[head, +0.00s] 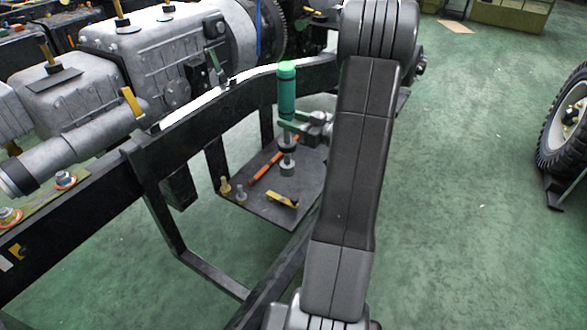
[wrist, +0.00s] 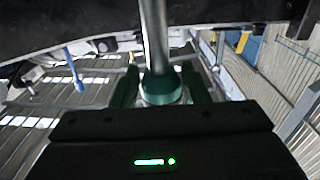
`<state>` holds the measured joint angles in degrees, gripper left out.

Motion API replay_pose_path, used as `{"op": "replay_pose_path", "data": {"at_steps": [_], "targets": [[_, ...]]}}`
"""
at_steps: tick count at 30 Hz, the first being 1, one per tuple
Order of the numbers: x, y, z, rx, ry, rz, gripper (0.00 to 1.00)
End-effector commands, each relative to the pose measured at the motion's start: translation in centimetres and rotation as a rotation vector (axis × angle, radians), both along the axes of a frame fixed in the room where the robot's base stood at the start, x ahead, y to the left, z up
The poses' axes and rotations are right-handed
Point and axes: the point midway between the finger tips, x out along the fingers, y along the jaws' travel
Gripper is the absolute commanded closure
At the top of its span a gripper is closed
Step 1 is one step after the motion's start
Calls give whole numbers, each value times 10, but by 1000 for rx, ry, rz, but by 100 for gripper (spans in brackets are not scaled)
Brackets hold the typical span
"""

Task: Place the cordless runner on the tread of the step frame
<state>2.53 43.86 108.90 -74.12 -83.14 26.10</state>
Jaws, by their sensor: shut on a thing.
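The cordless runner (head: 287,90) is upright in the head view, with a green upper body and a grey and black lower end. My gripper (head: 298,126) is shut on its middle. In the wrist view the two dark green fingers of my gripper (wrist: 158,88) stand either side of the runner (wrist: 160,88). The tread (head: 258,218) is a dark flat plate on the step frame, low beside the chassis rail. The runner's lower end shows against the tread's far part; I cannot tell whether it touches.
On the tread lie an orange-handled tool (head: 264,167), a yellow and black item (head: 283,201) and small brass (head: 225,187) and grey (head: 241,192) pieces. The black chassis rail (head: 180,130) runs close on the left. A wheel (head: 567,125) stands far right. Green floor between is clear.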

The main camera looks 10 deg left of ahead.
Motion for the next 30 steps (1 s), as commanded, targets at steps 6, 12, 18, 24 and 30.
{"op": "replay_pose_path", "data": {"at_steps": [6,12,18,24,30], "targets": [[0,0,-35,2,2,1,100],[0,0,-59,2,0,0,100],[0,0,-79,3,0,0,100],[0,0,-96,2,-3,0,100],[0,0,-95,2,-3,-1,100]]}}
